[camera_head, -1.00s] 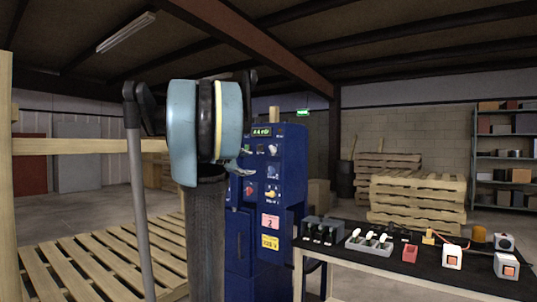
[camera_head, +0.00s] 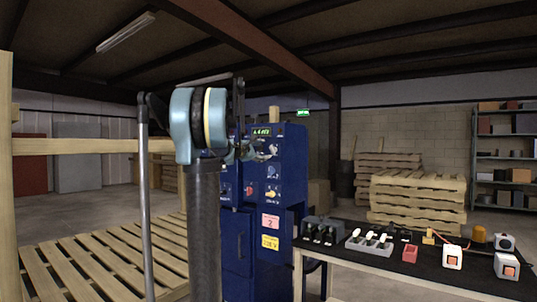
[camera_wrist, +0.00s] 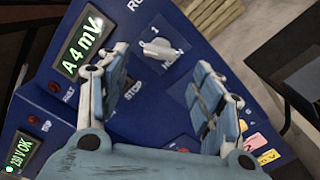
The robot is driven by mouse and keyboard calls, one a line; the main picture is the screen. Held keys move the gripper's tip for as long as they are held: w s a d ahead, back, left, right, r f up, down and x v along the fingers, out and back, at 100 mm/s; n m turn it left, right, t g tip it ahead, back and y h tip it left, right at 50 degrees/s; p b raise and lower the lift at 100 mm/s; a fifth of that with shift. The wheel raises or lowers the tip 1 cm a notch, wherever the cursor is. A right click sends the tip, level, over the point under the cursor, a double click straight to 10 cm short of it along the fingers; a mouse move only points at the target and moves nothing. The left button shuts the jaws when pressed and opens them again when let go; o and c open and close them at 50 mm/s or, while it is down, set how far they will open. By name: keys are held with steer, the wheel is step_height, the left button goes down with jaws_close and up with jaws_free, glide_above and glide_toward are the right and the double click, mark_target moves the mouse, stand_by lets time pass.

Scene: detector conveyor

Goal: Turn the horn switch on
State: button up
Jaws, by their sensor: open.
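The blue detector cabinet (camera_head: 285,180) stands ahead, with a lit green display near its top. In the wrist view, a pale rotary switch knob (camera_wrist: 158,50) sits on the blue panel with "0" and "1" marks. A label beside it is partly readable and looks like HORN. My gripper (camera_wrist: 163,66) is open and empty; its blue-grey fingers lie either side of the knob in the picture. I cannot tell whether they touch it. In the head view my gripper (camera_head: 246,150) is at the cabinet's upper panel, partly behind my arm.
The green display (camera_wrist: 82,42) and a STOP label show beside the fingers. Red and yellow controls (camera_head: 271,192) sit lower on the cabinet. A black-topped table (camera_head: 430,262) with switches and boxes stands right. Wooden pallets lie left and behind.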

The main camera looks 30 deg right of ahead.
mark_target(271, 150)
steer(key=x, duration=0.7)
steer(key=shift+d, duration=0.1)
steer(key=c, duration=1.1)
